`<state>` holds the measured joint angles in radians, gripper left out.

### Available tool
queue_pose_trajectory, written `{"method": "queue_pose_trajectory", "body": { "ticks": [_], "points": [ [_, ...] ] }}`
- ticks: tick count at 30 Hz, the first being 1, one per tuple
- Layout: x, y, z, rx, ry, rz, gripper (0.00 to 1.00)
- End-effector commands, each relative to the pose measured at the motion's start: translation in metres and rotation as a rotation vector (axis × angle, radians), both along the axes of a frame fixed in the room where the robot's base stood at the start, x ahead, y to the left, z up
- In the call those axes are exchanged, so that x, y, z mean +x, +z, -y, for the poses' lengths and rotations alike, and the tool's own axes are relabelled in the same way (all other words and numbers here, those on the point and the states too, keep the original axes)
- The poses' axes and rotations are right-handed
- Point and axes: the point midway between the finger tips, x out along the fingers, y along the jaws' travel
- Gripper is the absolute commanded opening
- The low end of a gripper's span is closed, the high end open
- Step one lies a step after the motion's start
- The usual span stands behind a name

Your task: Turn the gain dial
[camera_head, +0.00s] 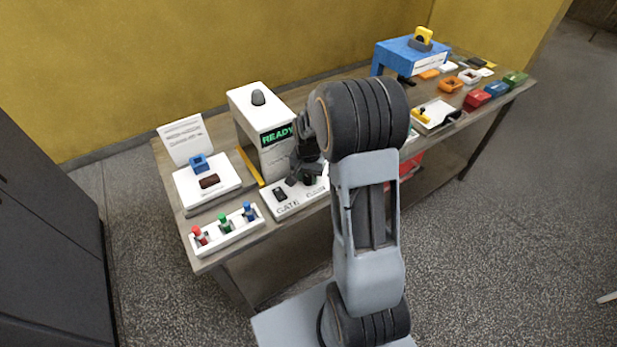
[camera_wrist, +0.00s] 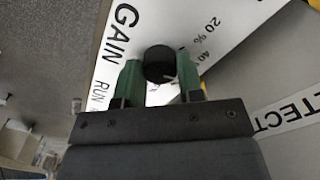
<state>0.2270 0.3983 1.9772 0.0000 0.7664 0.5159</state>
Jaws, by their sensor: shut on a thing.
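The gain dial (camera_wrist: 158,62) is a round black knob on a white panel (camera_wrist: 235,28). It sits between the two green fingertips of my gripper (camera_wrist: 159,78) in the wrist view, and my gripper is shut on it. The word GAIN is printed beside it, with 20 % and a partly covered 40 on the other side. A small light mark shows at the dial's edge by the right finger. In the head view my gripper (camera_head: 307,172) reaches down at the white box with the green READY display (camera_head: 277,135); there the arm and gripper largely hide the dial.
A tray (camera_head: 227,234) holds red, green and blue pieces at the left. A blue stand (camera_head: 400,52) and several coloured blocks are farther right. Open floor (camera_head: 510,215) lies before the table.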

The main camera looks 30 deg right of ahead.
Motion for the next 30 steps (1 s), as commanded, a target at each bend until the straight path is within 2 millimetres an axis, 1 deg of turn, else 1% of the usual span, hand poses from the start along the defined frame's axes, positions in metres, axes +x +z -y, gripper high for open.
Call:
{"method": "queue_pose_trajectory", "body": {
  "ticks": [6, 12, 26, 27, 30],
  "points": [
    [0.0004, 0.0001, 0.0001, -0.001, 0.099, 0.002, 0.11],
    [0.0005, 0.0004, 0.0, -0.001, 0.147, 0.002, 0.11],
    [0.0006, 0.0008, 0.0001, -0.001, 0.16, 0.002, 0.11],
    [0.0006, 0.0008, 0.0001, -0.001, 0.16, 0.002, 0.36],
    [0.0005, 0.0007, 0.0, -0.001, 0.159, 0.002, 0.45]
  ]
}}
